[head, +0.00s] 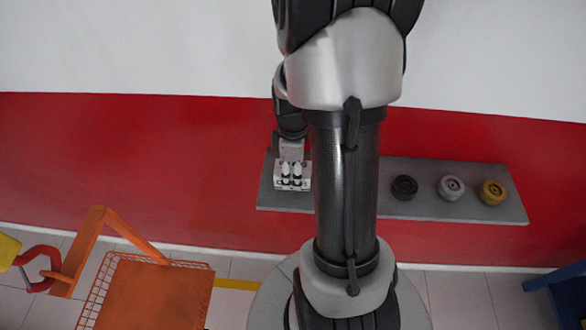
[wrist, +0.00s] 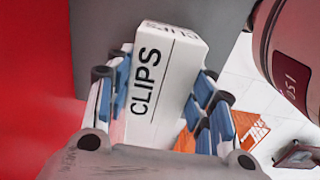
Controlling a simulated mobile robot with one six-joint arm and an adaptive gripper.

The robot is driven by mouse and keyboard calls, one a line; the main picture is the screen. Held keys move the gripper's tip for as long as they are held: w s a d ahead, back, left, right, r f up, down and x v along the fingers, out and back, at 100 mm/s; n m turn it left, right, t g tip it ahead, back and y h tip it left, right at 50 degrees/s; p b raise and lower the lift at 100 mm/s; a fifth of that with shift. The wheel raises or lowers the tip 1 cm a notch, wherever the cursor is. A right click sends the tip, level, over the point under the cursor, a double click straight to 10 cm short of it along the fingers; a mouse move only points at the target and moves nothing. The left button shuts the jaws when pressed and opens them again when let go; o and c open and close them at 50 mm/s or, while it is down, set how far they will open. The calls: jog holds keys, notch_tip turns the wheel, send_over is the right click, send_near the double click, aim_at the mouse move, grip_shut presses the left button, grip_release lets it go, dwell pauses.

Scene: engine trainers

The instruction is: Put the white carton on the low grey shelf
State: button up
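The white carton (wrist: 165,85), marked CLIPS in black, lies between the fingers of my gripper (wrist: 162,92) in the wrist view. The blue finger pads sit against its two sides, so the gripper looks shut on it. In the head view the carton (head: 279,184) shows behind the fingers of my gripper (head: 291,174), over the left end of the low grey shelf (head: 340,207). The shelf (wrist: 92,35) also shows behind the carton in the wrist view. I cannot tell whether the carton touches the shelf.
A black (head: 404,187), a grey (head: 451,187) and a yellow round part (head: 492,192) stand on the shelf's right half. A red and white wall (head: 150,150) is behind. An orange chair-like item (head: 150,290) stands at lower left, a blue item (head: 560,290) at lower right.

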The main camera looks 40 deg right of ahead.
jog(key=o, duration=0.4)
notch_tip(320, 180, up, 12)
jog(key=p, duration=0.2)
jog(key=s+a+r+m+t, duration=0.1)
jog(key=s+a+r+m, duration=0.1)
jog(key=a, duration=0.4)
jog(key=s+a+r+m+t, duration=0.2)
jog(key=s+a+r+m, duration=0.1)
jog(key=a+r, duration=0.3)
jog(key=s+a+r+m+t, duration=0.1)
jog(key=s+a+r+m, duration=0.2)
jog(key=a, duration=0.5)
jog(key=shift+s+a+r+t, duration=0.2)
jog(key=shift+s+r+t, duration=0.1)
jog(key=shift+r, duration=0.15)
